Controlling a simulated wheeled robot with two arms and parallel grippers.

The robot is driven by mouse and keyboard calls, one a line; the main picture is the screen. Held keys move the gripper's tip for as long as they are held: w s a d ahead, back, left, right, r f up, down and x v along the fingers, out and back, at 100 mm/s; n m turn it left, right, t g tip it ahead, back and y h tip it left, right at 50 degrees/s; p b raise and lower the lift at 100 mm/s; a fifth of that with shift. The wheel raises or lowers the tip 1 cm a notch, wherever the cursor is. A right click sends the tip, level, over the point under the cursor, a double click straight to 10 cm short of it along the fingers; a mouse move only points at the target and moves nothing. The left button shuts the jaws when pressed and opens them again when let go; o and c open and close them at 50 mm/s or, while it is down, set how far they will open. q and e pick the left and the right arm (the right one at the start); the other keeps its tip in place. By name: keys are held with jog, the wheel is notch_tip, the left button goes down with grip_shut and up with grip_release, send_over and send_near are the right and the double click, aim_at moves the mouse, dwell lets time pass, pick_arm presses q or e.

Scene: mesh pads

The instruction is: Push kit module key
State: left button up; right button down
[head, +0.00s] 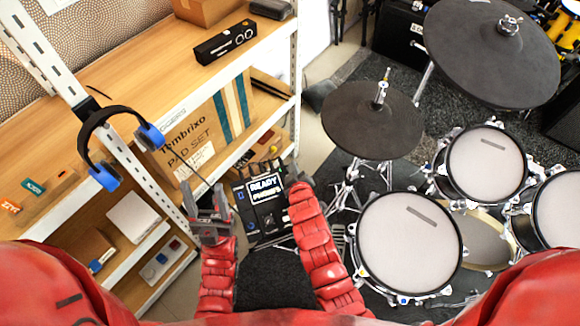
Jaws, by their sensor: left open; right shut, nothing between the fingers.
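The black kit module (259,220) has a lit screen reading "READY" with a second line under it. Knobs or plugs show along its top edge, and small keys sit below the screen, too small to tell apart. My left gripper (205,192) is open, just left of the module, its grey fingers pointing up the picture. My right gripper (296,180) is shut and empty at the module's upper right edge. Whether either gripper touches the module cannot be told.
A wooden shelf unit (130,80) with a Tembrixo box (192,140) stands on the left. Blue headphones (103,178) hang from its post. Drum pads (409,243) and dark cymbal pads (372,124) fill the right. A black padded seat-like surface (275,280) lies between my arms.

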jog(key=shift+s+d+r+p, duration=0.1)
jog(key=shift+s+r+p, duration=0.15)
jog(key=shift+r+p, duration=0.5)
jog(key=shift+s+d+r+p, duration=0.1)
jog(key=shift+s+r+p, duration=0.25)
jog(key=shift+r, duration=0.7)
jog(key=shift+s+d+r+p, duration=0.1)
jog(key=shift+s+r+p, duration=0.1)
jog(key=shift+r+p, duration=0.55)
jog(key=shift+r, duration=0.15)
